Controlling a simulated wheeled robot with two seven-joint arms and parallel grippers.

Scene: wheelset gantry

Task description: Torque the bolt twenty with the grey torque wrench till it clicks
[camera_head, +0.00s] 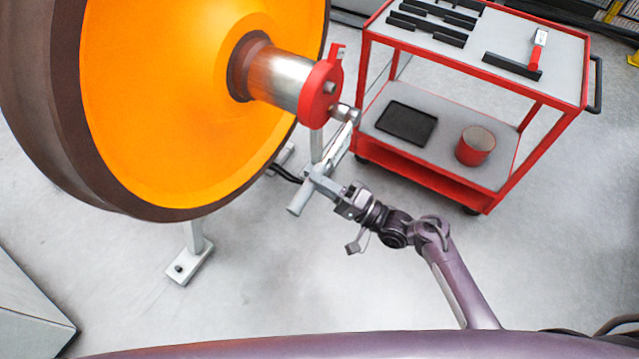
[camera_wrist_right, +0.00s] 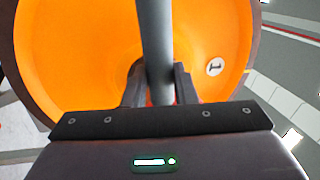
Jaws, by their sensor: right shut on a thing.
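The grey torque wrench (camera_head: 334,158) is held at the end of my right arm, beside the large wheel. Its handle end points down and left, and its head is up by the red axle end cap (camera_head: 318,94). My right gripper (camera_head: 335,194) is shut on the wrench's handle. In the right wrist view the grey shaft (camera_wrist_right: 155,45) stands between the two dark fingers (camera_wrist_right: 160,88). I cannot tell whether the wrench head touches a bolt. No bolt can be read as number twenty. My left gripper is not in view.
The orange-faced wheel (camera_head: 190,95) with a dark rim fills the upper left. A red trolley (camera_head: 525,100) stands at the right, with black holders and a red-and-white tool (camera_head: 538,48) on top, a black tray (camera_head: 406,122) and a red can (camera_head: 475,146) below. Floor is open in front.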

